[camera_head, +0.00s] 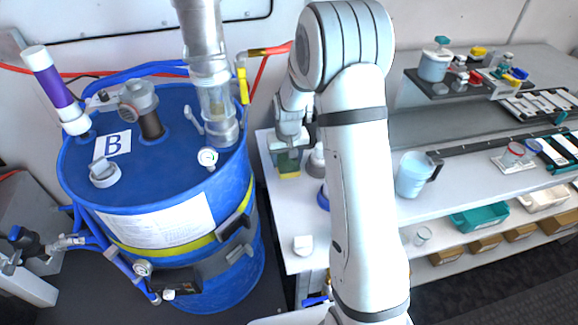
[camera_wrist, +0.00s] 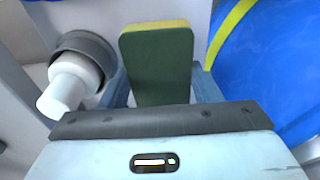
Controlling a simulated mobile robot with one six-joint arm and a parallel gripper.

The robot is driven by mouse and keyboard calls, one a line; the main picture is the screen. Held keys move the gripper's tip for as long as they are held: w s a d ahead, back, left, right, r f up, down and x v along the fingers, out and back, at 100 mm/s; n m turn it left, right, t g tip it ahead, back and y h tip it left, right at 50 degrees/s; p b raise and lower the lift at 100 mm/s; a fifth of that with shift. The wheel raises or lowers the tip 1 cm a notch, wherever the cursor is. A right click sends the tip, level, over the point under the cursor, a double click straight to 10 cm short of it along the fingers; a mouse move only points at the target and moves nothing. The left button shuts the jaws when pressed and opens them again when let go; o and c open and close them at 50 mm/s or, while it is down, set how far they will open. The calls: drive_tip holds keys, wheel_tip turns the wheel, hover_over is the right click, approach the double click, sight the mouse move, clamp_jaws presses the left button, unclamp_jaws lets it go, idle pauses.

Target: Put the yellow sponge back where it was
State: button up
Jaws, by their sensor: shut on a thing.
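The yellow sponge (camera_head: 289,168) is a block with a dark green face and a yellow layer. In the wrist view the sponge (camera_wrist: 157,58) stands between the two blue-grey fingers, green face toward the camera, with its yellow edge on top. My gripper (camera_wrist: 160,88) is shut on it. In the head view my gripper (camera_head: 290,142) points down at the left end of the white bench, by the blue drum. I cannot tell whether the sponge touches the bench top.
The blue drum (camera_head: 160,180) stands close on the left; it also shows in the wrist view (camera_wrist: 265,65). A grey-collared white bottle (camera_wrist: 80,75) is beside the left finger. A jug (camera_head: 411,175) stands right of my arm. The front-left bench top holds a small white cap (camera_head: 303,245).

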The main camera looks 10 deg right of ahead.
sight(287, 168)
wheel_tip(287, 168, down, 4)
drive_tip(key=shift+f+p, duration=0.15)
drive_tip(key=shift+p, duration=0.15)
drive_tip(key=shift+s, duration=0.1)
drive_tip(key=shift+f, duration=0.25)
drive_tip(key=o, duration=1.2)
drive_tip(key=shift+r, duration=0.1)
